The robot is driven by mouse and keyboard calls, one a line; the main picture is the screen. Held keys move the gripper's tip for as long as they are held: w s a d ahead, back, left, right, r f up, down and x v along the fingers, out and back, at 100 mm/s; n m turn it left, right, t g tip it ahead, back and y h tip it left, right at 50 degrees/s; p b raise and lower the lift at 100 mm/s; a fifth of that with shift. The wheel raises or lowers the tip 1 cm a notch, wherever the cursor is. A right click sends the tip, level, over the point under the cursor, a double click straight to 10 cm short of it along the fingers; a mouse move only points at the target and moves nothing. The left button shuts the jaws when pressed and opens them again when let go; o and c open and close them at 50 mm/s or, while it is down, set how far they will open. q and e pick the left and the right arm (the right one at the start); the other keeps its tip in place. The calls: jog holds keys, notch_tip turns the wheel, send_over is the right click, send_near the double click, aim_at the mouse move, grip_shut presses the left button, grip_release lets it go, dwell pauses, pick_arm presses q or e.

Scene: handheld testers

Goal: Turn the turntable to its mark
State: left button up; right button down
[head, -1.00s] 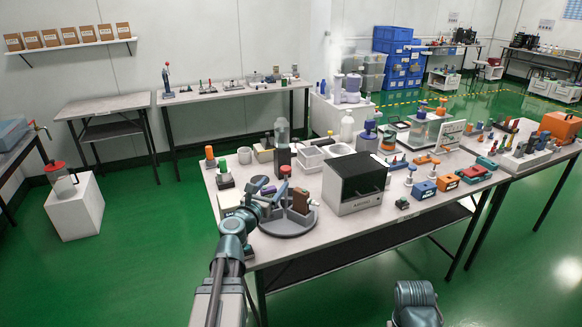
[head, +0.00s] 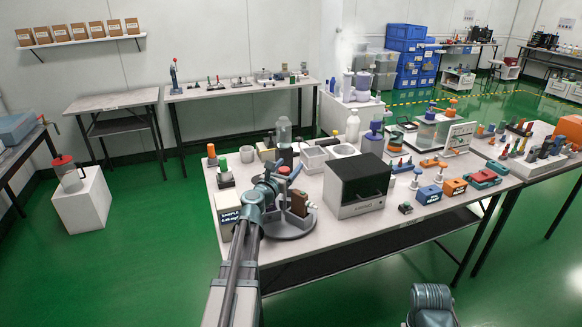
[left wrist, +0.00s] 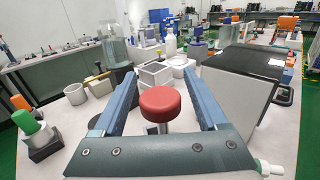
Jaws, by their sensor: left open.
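The turntable (head: 290,231) is a grey round disc near the front left of the main table. A brown block (head: 299,203) stands upright on its right side. A red round knob on a post (head: 284,170) rises at the turntable; the knob is large in the left wrist view (left wrist: 163,103). My left gripper (head: 279,168) is over the turntable, close to the knob. In the left wrist view its two blue fingers (left wrist: 160,82) are apart, with the knob between them and no visible grip. My arm hides the disc's left part. I cannot make out the mark.
A black and grey box (head: 357,186) stands right of the turntable. A white sample box (head: 228,210) is left of my arm. A green-topped part (head: 224,172), a mug (head: 247,154) and a clear cylinder (head: 284,130) stand behind.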

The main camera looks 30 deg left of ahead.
pick_arm(q)
jog(key=shift+c, duration=0.2)
grip_shut()
dwell(1.1)
